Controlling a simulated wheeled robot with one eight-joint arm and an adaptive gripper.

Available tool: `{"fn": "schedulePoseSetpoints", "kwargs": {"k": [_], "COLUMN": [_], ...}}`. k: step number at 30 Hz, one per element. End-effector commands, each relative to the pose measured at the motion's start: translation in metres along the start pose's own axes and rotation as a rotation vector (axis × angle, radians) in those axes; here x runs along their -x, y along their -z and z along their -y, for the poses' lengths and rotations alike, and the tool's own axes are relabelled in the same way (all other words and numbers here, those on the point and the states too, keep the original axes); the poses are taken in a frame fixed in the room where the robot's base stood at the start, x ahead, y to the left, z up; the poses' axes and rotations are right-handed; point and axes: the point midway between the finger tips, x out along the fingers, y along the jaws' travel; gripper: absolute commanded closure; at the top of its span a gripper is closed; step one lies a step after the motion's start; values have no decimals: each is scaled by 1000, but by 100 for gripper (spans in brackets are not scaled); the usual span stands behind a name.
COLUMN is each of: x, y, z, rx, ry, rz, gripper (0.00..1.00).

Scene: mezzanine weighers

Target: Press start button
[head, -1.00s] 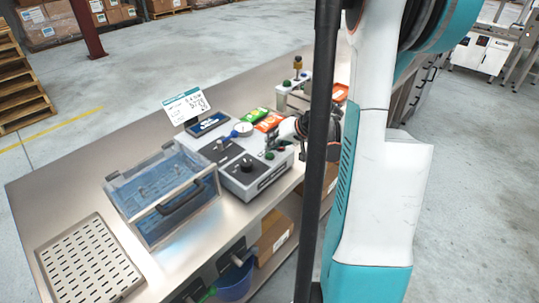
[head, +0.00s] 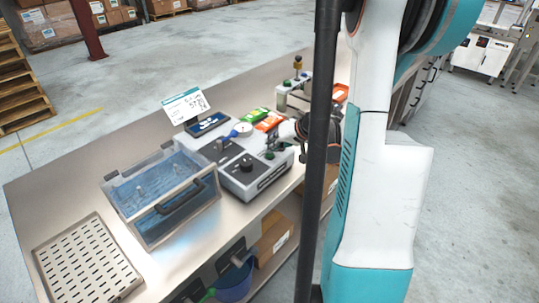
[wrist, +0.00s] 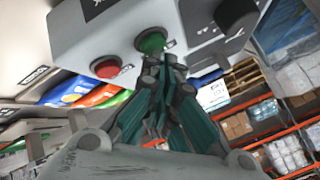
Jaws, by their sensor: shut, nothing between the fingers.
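The grey control box (head: 254,178) stands on the steel bench and carries a green button (wrist: 151,42), a red button (wrist: 106,68) and a black knob (wrist: 236,12). In the head view the green button (head: 269,155) sits on the box's right part, close to my fingers. My gripper (wrist: 163,62) is shut and empty, its fingertips at the lower edge of the green button. I cannot tell for sure whether they touch it. My gripper (head: 275,142) also shows in the head view, reaching in from the right.
A clear-sided blue tank (head: 207,195) with a dark handle stands left of the box. A perforated tray (head: 62,267) lies at the bench's left end. Green and orange packets (head: 267,122) lie behind the box. A sign (head: 185,105) stands behind it.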

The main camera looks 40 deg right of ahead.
Motion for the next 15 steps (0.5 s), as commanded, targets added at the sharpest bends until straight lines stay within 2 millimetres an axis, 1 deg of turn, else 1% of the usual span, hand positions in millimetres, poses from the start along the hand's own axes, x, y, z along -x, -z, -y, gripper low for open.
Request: {"fn": "schedulePoseSetpoints", "kwargs": {"k": [15], "x": [-4], "y": [-3], "z": [-3], "rx": [0], "ry": [0], "rz": [0], "gripper": [100]}}
